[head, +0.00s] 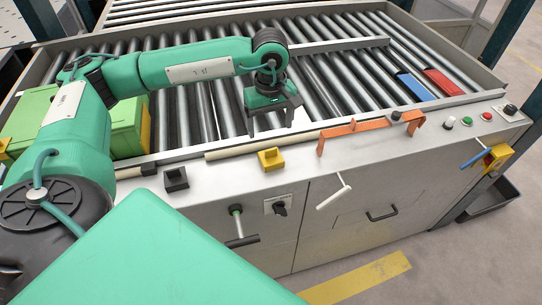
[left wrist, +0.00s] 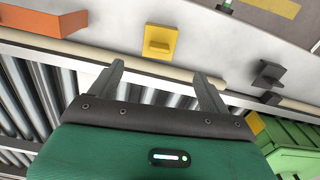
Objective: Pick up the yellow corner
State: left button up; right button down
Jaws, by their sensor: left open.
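The yellow corner (head: 271,159) is a small L-shaped piece on the pale ledge at the front of the roller conveyor. It also shows in the left wrist view (left wrist: 159,41), beyond my fingertips. My left gripper (head: 271,128) is open and empty, above the rollers behind the yellow corner and apart from it. In the left wrist view my left gripper (left wrist: 160,72) has its two fingers spread, with the yellow corner ahead of the gap between them. My right gripper is not in view.
A black corner (head: 175,179) sits left of the yellow one on the ledge. An orange bracket (head: 355,130) stands to the right. A cream rod (head: 260,147) lies behind the yellow corner. A green box (head: 125,130) is at the left. Red (head: 442,82) and blue (head: 413,87) blocks lie on the rollers.

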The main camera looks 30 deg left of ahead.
pick_arm(q)
send_over(271, 149)
notch_tip(271, 149, down, 4)
jog(key=shift+a+f+p, duration=0.1)
jog(key=shift+p, duration=0.3)
jog(key=shift+w+f, duration=0.1)
jog(key=shift+f, duration=0.3)
notch_tip(271, 149, down, 4)
jog(key=p, duration=0.2)
jog(key=shift+p, duration=0.4)
jog(key=shift+f, duration=0.45)
jog(key=shift+c, duration=0.2)
jog(key=c, duration=1)
